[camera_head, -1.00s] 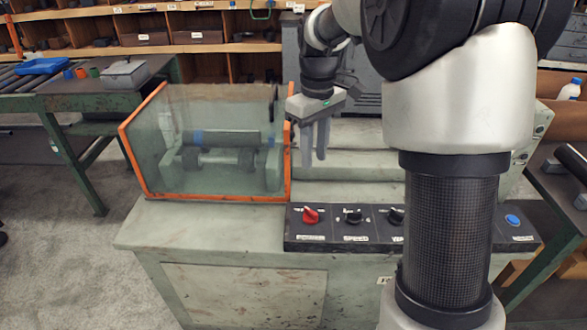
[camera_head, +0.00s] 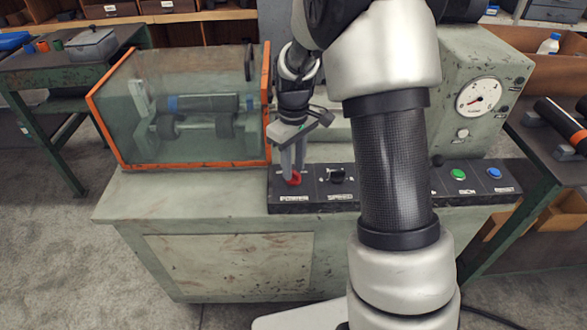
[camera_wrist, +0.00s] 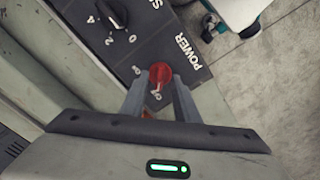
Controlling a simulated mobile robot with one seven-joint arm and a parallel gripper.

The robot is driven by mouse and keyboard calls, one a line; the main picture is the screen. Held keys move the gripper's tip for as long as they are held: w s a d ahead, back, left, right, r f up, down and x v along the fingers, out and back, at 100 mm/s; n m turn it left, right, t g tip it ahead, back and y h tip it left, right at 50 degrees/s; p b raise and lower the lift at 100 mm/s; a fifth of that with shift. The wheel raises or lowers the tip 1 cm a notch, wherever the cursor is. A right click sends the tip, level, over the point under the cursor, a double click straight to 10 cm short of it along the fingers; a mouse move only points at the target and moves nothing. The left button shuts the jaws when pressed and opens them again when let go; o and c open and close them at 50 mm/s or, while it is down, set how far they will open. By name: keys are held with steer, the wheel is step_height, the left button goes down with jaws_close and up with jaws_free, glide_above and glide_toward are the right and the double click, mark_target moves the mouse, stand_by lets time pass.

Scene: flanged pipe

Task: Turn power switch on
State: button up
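The red power switch (camera_head: 294,180) is a rotary knob at the left end of the black control panel (camera_head: 318,203). In the wrist view, the red knob (camera_wrist: 160,74) sits beside the printed word POWER. My gripper (camera_head: 291,170) points down over it in the head view. In the wrist view, my gripper (camera_wrist: 160,85) is open, with one finger on each side of the knob and small gaps showing. I cannot tell how deep the fingertips reach around it. The fingers partly hide the knob in the head view and the markings near it in the wrist view.
A black speed knob (camera_head: 337,175) is close to the right of the red one. A green button (camera_head: 458,174) and a blue button (camera_head: 494,173) are further right. An orange-framed clear guard (camera_head: 180,110) stands just left of my gripper. A round gauge (camera_head: 480,96) is at right.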

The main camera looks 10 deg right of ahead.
steer(key=shift+f, duration=0.45)
steer(key=shift+c, duration=0.3)
jaws_close()
